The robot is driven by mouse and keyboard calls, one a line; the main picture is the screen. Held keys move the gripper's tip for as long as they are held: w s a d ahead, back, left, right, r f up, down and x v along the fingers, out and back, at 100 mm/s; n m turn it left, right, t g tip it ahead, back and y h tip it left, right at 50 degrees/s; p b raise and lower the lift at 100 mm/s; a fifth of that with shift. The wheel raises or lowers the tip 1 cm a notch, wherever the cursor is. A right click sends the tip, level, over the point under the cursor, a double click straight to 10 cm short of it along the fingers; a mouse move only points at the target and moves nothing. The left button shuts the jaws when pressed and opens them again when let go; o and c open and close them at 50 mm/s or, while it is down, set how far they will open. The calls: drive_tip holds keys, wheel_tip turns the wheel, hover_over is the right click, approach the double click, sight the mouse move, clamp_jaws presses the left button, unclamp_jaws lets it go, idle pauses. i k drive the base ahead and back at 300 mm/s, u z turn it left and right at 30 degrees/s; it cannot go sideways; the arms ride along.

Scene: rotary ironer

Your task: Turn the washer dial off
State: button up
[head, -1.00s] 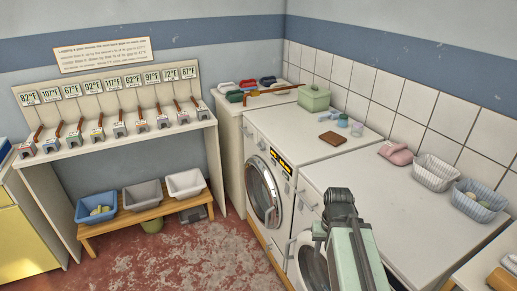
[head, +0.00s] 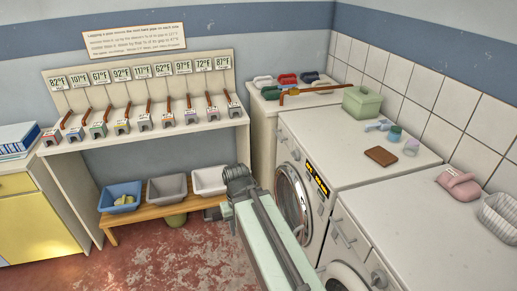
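The white front-loading washer (head: 336,150) stands right of centre, with a round glass door (head: 291,198) and a dark panel with lit yellow marks (head: 317,179). Small grey knobs or handles (head: 295,153) show on its upper front; I cannot tell which is the dial or how it is set. My pale green arm rises from the bottom centre, left of the washer door. Its dark end (head: 239,177) appears apart from the washer; the gripper fingers cannot be made out.
A wooden bench (head: 150,213) with several tubs stands on the left, below a shelf (head: 150,133) of clamp-like pieces. A green box (head: 361,102), a brown block (head: 381,156) and small cups lie on the washer top. Red floor (head: 170,260) is clear before the bench.

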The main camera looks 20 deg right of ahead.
sight(296, 154)
drive_tip(key=u, duration=0.55)
drive_tip(key=i, duration=1.15)
drive_tip(key=u, duration=0.5)
drive_tip(key=i, duration=0.55)
drive_tip(key=z, duration=0.45)
drive_tip(key=k, duration=0.55)
drive_tip(key=u, duration=0.35)
